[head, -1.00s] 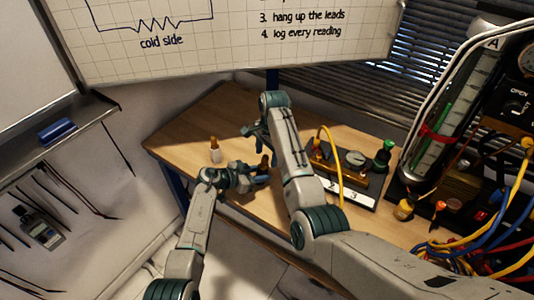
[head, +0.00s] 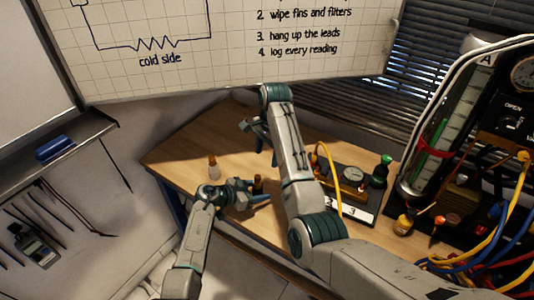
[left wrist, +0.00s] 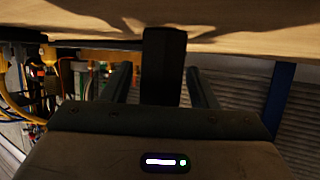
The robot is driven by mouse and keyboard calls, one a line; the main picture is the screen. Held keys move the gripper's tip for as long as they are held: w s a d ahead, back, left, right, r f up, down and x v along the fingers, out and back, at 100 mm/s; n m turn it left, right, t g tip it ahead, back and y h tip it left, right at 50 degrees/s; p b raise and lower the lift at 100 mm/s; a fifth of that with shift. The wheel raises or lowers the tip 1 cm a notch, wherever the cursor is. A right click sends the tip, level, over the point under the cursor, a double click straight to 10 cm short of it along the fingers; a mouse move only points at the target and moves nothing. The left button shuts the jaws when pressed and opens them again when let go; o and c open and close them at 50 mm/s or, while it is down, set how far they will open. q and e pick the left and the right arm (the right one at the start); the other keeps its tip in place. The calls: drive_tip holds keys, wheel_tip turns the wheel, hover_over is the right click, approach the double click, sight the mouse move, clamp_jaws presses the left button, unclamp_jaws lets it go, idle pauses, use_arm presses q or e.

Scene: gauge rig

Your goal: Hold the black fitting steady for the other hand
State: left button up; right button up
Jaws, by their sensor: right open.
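The black fitting (head: 258,185) stands at the table's near edge in the head view, partly hidden by my left gripper. In the left wrist view the fitting (left wrist: 164,65) is a dark upright block between the two fingers. My left gripper (head: 256,195) is around it, its fingers open. In the left wrist view a gap shows between the left finger and the fitting; the right finger is very close to it. My right gripper (head: 258,142) is open and empty above the table, beyond the fitting, partly hidden by its own arm.
A gauge block (head: 350,180) with a yellow hose is to the right. A rig with coloured cables (head: 480,200) fills the far right. The table's back left is clear.

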use_arm(q)
drive_tip(key=shift+a, duration=0.1)
drive_tip(key=v, duration=1.1)
drive_tip(key=shift+s+a+r, duration=0.1)
drive_tip(key=shift+s+a, duration=0.15)
drive_tip(key=shift+a, duration=0.1)
wheel_tip(320, 180, up, 7)
drive_tip(key=p, duration=0.9)
idle(0.4)
